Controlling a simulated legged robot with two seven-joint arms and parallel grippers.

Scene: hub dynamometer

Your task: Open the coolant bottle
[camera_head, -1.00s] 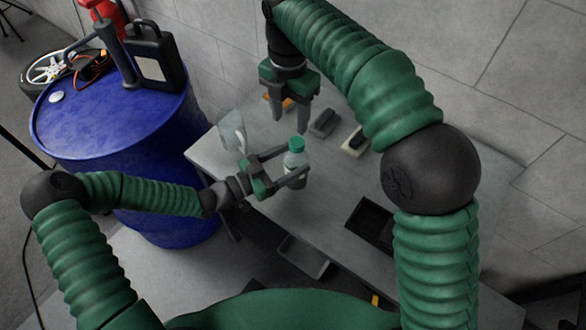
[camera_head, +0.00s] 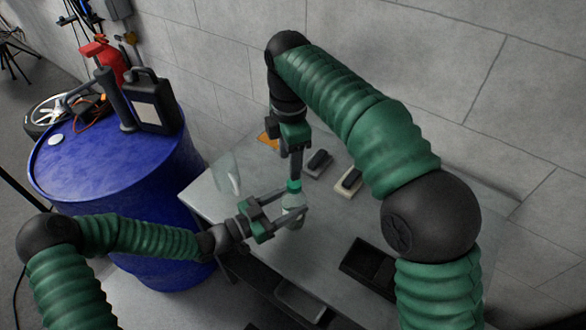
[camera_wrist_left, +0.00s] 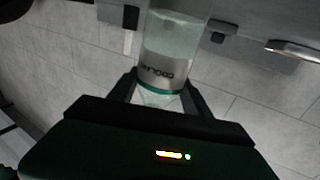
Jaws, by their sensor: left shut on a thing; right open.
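The coolant bottle (camera_head: 293,207) is clear with a green cap (camera_head: 294,186) and stands upright at the table's near left part. My left gripper (camera_head: 295,204) is shut on its body from the left. In the left wrist view the bottle (camera_wrist_left: 168,55) shows a dark "coolant" label and a green band between the fingers (camera_wrist_left: 157,92). My right gripper (camera_head: 295,178) points down directly above the bottle, open, with its fingertips at the cap. Whether the fingers touch the cap is hard to tell.
A clear jug (camera_head: 226,174) stands left of the bottle. Several small items, including a dark block (camera_head: 318,162) and a white-and-black block (camera_head: 348,182), lie behind. A black tray (camera_head: 367,264) sits at the right. A blue barrel (camera_head: 110,165) with a black canister (camera_head: 154,103) stands left.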

